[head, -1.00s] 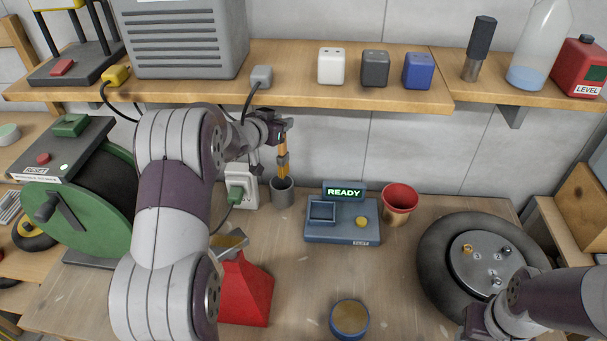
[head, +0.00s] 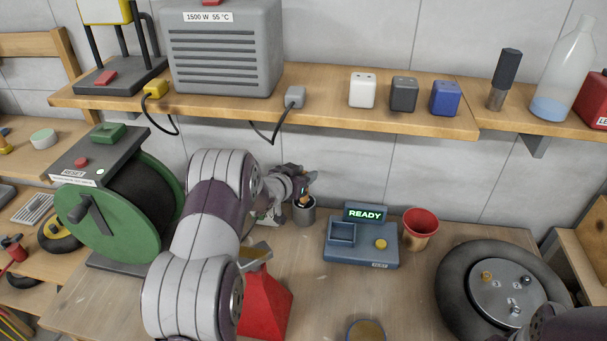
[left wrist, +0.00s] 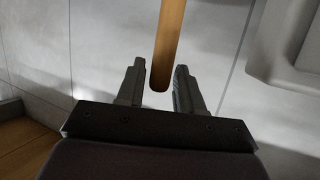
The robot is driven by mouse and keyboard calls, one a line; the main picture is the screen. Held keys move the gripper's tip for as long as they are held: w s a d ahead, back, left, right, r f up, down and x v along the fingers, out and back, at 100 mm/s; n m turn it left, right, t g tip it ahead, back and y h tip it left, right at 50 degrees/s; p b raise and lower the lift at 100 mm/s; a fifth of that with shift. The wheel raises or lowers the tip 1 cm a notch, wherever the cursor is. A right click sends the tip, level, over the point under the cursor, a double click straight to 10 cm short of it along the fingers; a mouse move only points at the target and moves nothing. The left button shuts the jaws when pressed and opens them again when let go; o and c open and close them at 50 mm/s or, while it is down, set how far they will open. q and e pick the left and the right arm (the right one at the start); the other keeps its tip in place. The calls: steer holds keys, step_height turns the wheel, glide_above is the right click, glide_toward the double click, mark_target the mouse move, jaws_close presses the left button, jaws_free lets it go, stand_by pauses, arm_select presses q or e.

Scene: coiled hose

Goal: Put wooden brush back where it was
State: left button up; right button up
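The wooden brush (head: 308,203) is mostly hidden behind my left gripper in the head view; a small orange-brown part shows just above the grey cup (head: 305,215). The cup stands on the bench near the wall. My left gripper (head: 303,190) is low over the cup's mouth. In the left wrist view, the brush's wooden handle (left wrist: 171,40) lies between the two fingers of the left gripper (left wrist: 160,75), with a gap on each side. The fingers are open. The brush's lower end is hidden. My right gripper is out of view; only its arm shows at bottom right.
A blue READY device (head: 362,245) and a red cup (head: 420,228) stand right of the grey cup. A green hose reel (head: 115,210) is at left, a wheel (head: 455,300) at right. A shelf (head: 330,112) overhangs behind.

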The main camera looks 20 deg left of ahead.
arm_select(q)
steer(key=shift+o, duration=0.6)
steer(key=shift+w, duration=0.1)
steer(key=shift+r, duration=0.2)
steer(key=shift+s+r, duration=0.15)
steer(key=shift+s, duration=0.15)
steer(key=b+v, duration=0.1)
steer(key=v, duration=1)
steer(key=shift+s, duration=0.25)
